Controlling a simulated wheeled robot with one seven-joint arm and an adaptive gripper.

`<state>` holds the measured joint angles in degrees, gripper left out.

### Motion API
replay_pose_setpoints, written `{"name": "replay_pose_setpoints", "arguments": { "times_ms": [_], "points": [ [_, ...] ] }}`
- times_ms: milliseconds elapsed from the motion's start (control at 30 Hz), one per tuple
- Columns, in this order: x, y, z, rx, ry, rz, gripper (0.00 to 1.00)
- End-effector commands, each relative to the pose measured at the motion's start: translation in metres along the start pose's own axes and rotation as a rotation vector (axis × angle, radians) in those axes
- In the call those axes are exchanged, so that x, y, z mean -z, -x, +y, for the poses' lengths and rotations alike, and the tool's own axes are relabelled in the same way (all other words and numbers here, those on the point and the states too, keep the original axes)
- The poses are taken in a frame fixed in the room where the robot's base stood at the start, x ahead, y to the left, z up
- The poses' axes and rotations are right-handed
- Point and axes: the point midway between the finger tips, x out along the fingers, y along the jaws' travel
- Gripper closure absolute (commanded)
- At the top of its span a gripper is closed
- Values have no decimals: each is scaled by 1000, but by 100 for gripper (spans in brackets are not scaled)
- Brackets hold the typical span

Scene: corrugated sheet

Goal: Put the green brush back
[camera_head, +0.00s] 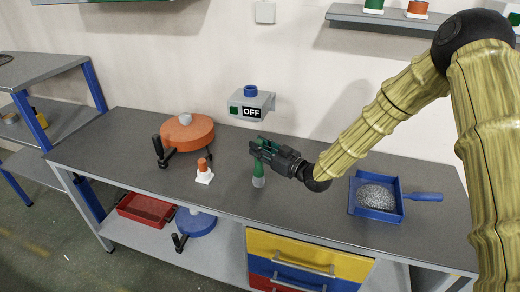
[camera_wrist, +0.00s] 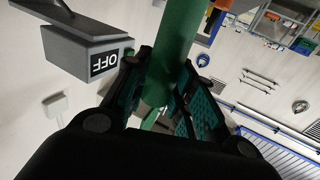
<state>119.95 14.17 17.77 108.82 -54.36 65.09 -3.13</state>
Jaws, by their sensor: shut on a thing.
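The green brush (camera_head: 258,170) is upright over the worktop, with its pale end pointing down. My gripper (camera_head: 264,150) is shut on its upper part and comes in from the right. I cannot tell whether the brush's lower end touches the worktop. In the wrist view the green handle (camera_wrist: 176,48) runs between my two fingers (camera_wrist: 165,98). The handle's far end is out of that view.
A small orange piece on a white base (camera_head: 203,173) and a round orange device (camera_head: 187,133) stand to the left. A grey box marked OFF (camera_head: 251,104) is behind. A blue dustpan (camera_head: 390,211) with grey granules lies right. A wall shelf (camera_head: 350,14) is at the top right.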

Motion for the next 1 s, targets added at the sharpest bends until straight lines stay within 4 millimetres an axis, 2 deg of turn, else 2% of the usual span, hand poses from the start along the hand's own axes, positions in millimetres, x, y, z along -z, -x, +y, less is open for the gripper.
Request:
{"name": "replay_pose_setpoints", "arguments": {
  "times_ms": [200,667,700,800,1000],
  "points": [
    [-14,0,0,0,1,0,99],
    [-20,0,0,0,2,1,99],
    [-20,0,0,0,2,1,71],
    [-19,0,0,0,2,0,53],
    [-19,0,0,0,1,1,53]
  ]
}}
